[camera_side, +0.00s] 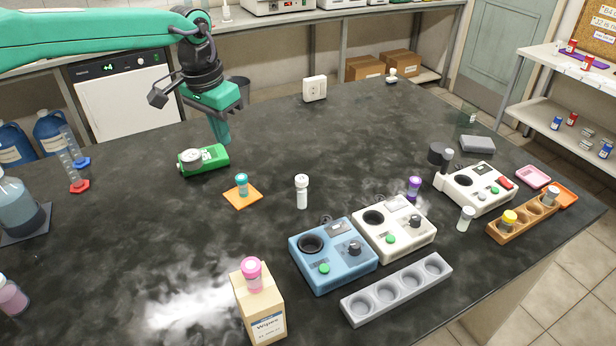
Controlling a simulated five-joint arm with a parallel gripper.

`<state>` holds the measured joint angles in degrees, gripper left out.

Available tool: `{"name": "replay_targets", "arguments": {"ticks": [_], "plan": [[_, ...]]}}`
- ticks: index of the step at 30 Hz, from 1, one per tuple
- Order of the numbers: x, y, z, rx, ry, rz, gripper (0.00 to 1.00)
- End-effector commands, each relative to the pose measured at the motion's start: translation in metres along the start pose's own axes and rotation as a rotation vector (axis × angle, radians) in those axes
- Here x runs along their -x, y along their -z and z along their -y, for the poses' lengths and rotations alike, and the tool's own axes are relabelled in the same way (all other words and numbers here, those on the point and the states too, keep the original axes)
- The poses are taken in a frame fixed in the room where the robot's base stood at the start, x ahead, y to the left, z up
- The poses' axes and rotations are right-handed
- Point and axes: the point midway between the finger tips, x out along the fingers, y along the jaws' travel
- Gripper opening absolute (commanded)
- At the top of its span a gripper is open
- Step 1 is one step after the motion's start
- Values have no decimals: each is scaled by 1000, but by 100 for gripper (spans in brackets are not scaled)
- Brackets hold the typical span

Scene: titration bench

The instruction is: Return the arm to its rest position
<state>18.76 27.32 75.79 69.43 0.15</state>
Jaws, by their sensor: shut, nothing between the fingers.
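My arm reaches in from the upper left in green, with dark wrist parts. My gripper (222,137) points down over the back left of the black bench (270,135). Its green fingers are together with nothing held between them. The fingertips hang just above and behind a green device with a round dial (212,158). I cannot tell whether they touch it.
A teal-capped vial stands on an orange mat (236,201). A white-capped vial (302,192), blue device (330,262), white device (398,235), grey rack (398,288) and wipes box (262,305) stand further forward. Bench around the back middle is clear.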

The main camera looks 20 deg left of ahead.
Motion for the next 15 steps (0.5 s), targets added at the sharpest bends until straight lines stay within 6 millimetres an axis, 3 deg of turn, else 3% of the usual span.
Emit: {"name": "replay_targets", "arguments": {"ticks": [6,15], "plan": [[38,-39,23,47,7,-52,0],[73,-99,48,108,21,-120,0]]}}
